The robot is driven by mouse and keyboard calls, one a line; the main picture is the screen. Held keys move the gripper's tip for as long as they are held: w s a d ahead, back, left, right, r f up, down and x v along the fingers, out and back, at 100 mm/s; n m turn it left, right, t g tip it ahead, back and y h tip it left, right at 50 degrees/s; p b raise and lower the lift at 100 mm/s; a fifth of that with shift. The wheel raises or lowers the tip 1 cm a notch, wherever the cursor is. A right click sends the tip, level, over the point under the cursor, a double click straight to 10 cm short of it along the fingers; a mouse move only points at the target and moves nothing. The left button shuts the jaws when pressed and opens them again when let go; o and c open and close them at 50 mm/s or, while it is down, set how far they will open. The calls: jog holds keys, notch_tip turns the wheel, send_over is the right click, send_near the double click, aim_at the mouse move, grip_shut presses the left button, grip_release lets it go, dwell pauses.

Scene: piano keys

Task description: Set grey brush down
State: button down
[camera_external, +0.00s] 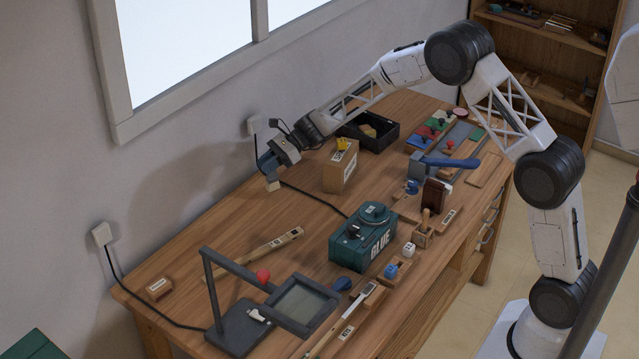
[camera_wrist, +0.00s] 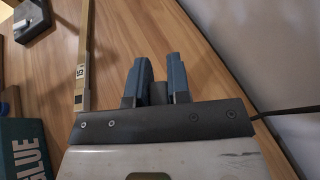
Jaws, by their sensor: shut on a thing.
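My gripper (camera_external: 268,168) is at the far edge of the workbench (camera_external: 215,245), near the wall, pointing down. Its blue-grey fingers (camera_wrist: 159,72) are shut on the grey brush (camera_wrist: 158,94), of which a dark grey part shows between them in the wrist view. A pale, tan block-like end (camera_external: 272,185) shows just below the fingers in the external view, and it seems to be part of the brush. The rest of the brush is hidden by the fingers. I cannot tell whether it touches the bench top.
A cardboard box (camera_external: 336,178) stands right of my gripper, with a black bin (camera_external: 385,140) behind. A green GLUE box (camera_external: 350,251), a wooden stick (camera_external: 262,253) and a framed stand (camera_external: 236,328) are nearer. A black cable runs close by. Bench left of my gripper is bare.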

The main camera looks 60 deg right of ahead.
aim_at(267, 178)
dwell(0.4)
jog(key=shift+f, duration=1.75)
jog(key=shift+f, duration=0.1)
jog(key=c, duration=1.1)
grip_release()
